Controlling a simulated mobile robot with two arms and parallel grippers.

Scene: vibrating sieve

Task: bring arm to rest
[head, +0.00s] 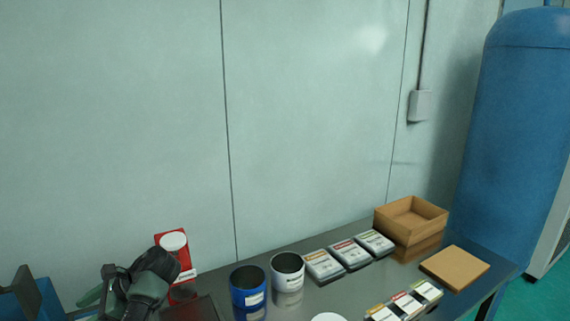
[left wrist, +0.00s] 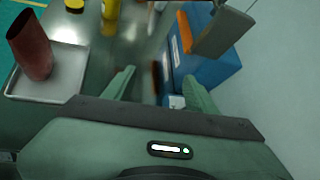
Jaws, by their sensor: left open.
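The fingers are above the dark metal table (left wrist: 115,50), close to a blue box-shaped thing (left wrist: 210,75). My right gripper does not show in either view.
A reddish-brown cylinder (left wrist: 30,45) stands on a metal tray (left wrist: 65,65).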

